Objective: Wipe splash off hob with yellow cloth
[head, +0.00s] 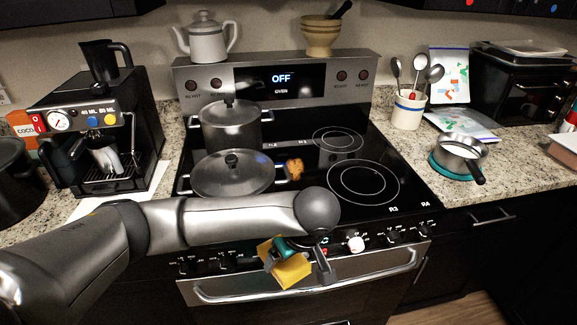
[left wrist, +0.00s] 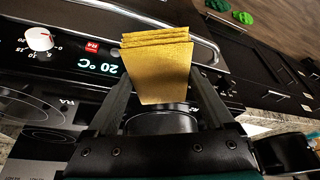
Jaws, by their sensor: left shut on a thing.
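The yellow cloth (head: 292,272) is folded in layers and held by my left gripper (head: 300,258) in front of the hob's knob panel, above the oven handle. In the left wrist view the cloth (left wrist: 160,65) sits between both fingers of my left gripper (left wrist: 163,95). An orange-brown splash (head: 295,168) is on the black glass hob (head: 313,190), right beside the front-left pot and well behind the gripper. The cloth is apart from the splash. My right gripper is out of view.
A lidded pot (head: 232,176) stands front left on the hob, and another pot (head: 230,125) stands behind it. The right burners are clear. A coffee machine (head: 95,140) is on the left counter; a small saucepan (head: 462,152) is on the right counter.

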